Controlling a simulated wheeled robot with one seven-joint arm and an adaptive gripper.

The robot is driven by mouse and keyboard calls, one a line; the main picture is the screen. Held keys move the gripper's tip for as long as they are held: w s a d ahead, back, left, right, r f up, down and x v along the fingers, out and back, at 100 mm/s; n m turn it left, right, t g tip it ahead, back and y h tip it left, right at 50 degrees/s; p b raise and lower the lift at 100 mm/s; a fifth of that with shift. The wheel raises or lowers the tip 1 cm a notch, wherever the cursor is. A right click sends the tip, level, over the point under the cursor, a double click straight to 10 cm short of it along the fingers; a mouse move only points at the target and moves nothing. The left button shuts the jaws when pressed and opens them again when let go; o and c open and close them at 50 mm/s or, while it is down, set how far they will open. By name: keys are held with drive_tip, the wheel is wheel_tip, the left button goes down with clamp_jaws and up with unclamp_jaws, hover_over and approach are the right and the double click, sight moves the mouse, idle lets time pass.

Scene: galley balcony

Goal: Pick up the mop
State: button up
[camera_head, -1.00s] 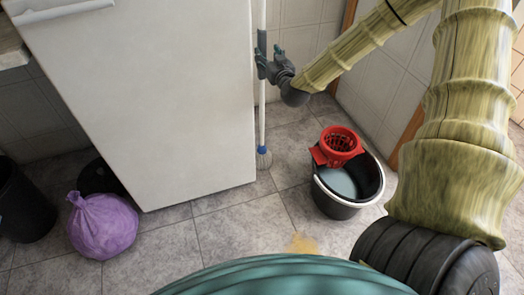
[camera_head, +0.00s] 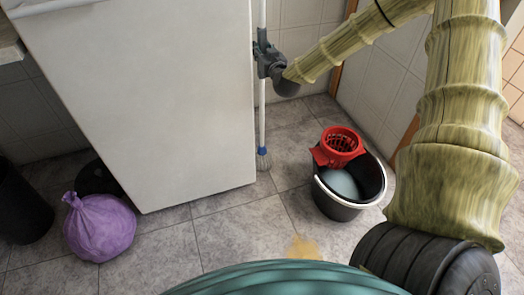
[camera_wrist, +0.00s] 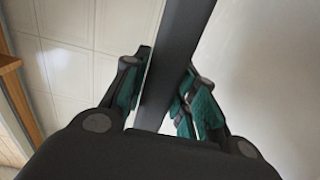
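The mop (camera_head: 262,115) stands nearly upright beside the tall white cabinet, with a thin pale pole, a blue collar and a grey head at the floor. My gripper (camera_head: 263,52) is at the upper part of the pole, at its dark section. In the wrist view, the dark pole (camera_wrist: 180,50) runs between the two teal-padded fingers of my gripper (camera_wrist: 163,92). The fingers lie close against both sides of it, so the gripper looks shut on the mop. The top of the pole is out of view.
A black bucket (camera_head: 342,207) with a red wringer (camera_head: 339,146) stands right of the mop head. The white cabinet (camera_head: 160,110) is close on the left. A purple bag (camera_head: 100,228) and a dark bin (camera_head: 20,205) are farther left. A yellowish spill (camera_head: 302,247) marks the tiles.

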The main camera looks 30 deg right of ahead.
clamp_jaws()
drive_tip(key=shift+r, duration=0.1)
drive_tip(key=shift+r, duration=0.1)
wheel_tip(320, 180, up, 18)
drive_tip(key=p, duration=0.5)
drive_tip(key=shift+p, duration=0.3)
idle(0.5)
